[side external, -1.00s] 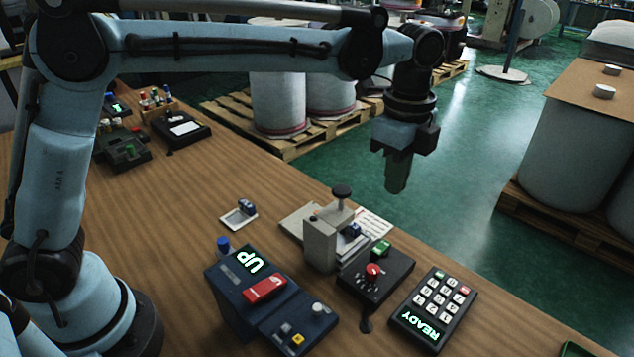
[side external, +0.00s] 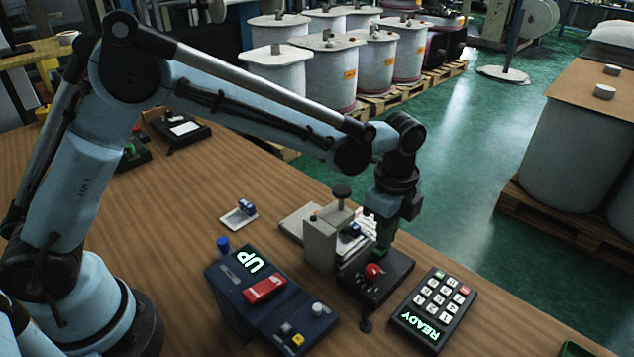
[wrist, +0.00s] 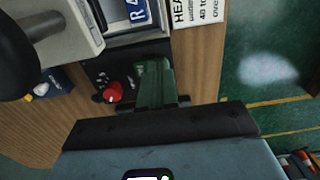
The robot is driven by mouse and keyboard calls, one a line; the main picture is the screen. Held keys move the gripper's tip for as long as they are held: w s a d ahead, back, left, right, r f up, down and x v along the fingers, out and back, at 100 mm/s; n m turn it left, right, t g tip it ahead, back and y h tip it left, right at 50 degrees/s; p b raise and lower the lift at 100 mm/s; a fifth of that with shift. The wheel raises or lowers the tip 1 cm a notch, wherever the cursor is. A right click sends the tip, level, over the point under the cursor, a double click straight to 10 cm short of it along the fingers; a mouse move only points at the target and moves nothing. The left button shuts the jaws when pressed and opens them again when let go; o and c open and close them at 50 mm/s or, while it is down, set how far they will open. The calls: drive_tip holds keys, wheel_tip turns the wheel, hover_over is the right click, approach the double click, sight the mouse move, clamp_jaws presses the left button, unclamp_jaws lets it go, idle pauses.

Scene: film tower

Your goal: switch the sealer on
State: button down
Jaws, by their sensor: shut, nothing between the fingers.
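The sealer (side external: 322,243) stands on the wooden table, a grey press with a round black knob on top. Its black control box (side external: 398,272) carries a red knob (side external: 373,270) and a green switch. My gripper (side external: 384,246) is shut and empty, pointing down at the green switch, and largely covers it in the side view. In the wrist view the shut fingers (wrist: 154,80) reach over the green switch, beside the red knob (wrist: 113,92). I cannot tell whether the tips touch the switch.
A keypad reading READY (side external: 433,308) lies right of the control box. A blue console reading UP (side external: 265,308) stands to the left. A small white tray with a blue piece (side external: 239,214) lies behind it. A printed sheet (wrist: 197,14) lies by the sealer.

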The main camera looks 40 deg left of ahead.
sight(372, 258)
drive_tip(key=shift+f, duration=0.2)
idle(0.4)
drive_tip(key=shift+s+r, duration=0.25)
drive_tip(key=shift+s, duration=0.5)
drive_tip(key=shift+r, duration=0.1)
wheel_tip(372, 258, up, 14)
drive_tip(key=s, duration=0.2)
idle(0.4)
